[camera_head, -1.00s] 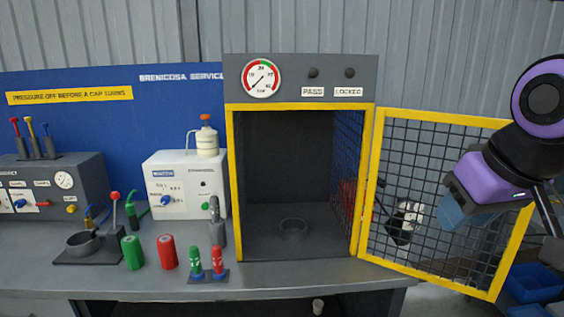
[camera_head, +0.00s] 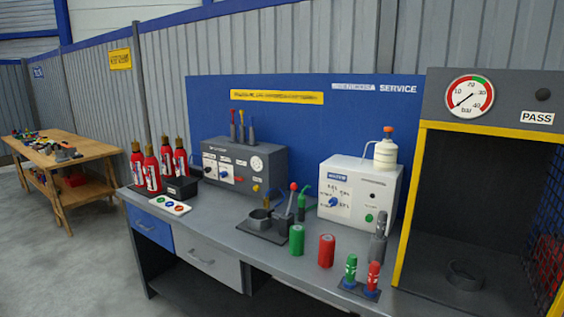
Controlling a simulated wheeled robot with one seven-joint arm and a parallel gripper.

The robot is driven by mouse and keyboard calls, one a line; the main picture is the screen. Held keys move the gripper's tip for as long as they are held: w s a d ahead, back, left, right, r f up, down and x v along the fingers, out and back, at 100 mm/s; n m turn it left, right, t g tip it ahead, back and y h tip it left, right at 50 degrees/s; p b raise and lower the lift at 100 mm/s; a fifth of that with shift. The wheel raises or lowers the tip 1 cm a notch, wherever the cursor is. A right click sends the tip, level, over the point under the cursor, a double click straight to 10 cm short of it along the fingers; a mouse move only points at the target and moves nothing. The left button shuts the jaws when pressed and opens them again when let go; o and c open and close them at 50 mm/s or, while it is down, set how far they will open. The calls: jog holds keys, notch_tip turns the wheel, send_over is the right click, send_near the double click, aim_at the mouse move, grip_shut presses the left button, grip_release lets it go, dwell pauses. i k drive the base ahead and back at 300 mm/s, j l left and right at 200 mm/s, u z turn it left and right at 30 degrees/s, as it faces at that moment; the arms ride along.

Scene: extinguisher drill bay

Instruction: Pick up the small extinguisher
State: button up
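Several red extinguishers with gold tops (camera_head: 152,172) stand upright in a group at the left end of the grey bench (camera_head: 215,222). They look alike in size, and I cannot tell which one is the small extinguisher. A green cylinder (camera_head: 297,240) and a red cylinder (camera_head: 326,251) stand further right on the bench. My gripper is not in view now.
A grey control panel (camera_head: 235,168) and a white machine (camera_head: 350,195) stand along the back. The open yellow-framed cage (camera_head: 488,128) is at right, with a ring (camera_head: 464,275) on its floor. A wooden table (camera_head: 95,148) stands far left, with open floor before it.

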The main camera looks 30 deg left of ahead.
aim_at(136, 164)
jog(key=u, duration=1.95)
jog(key=z, duration=1.95)
jog(key=u, duration=1.95)
jog(key=i+j+u, duration=0.2)
jog(key=i, duration=0.15)
jog(key=i+j+u, duration=0.2)
jog(key=i, duration=0.15)
jog(key=k+l, duration=0.05)
jog(key=l, duration=0.05)
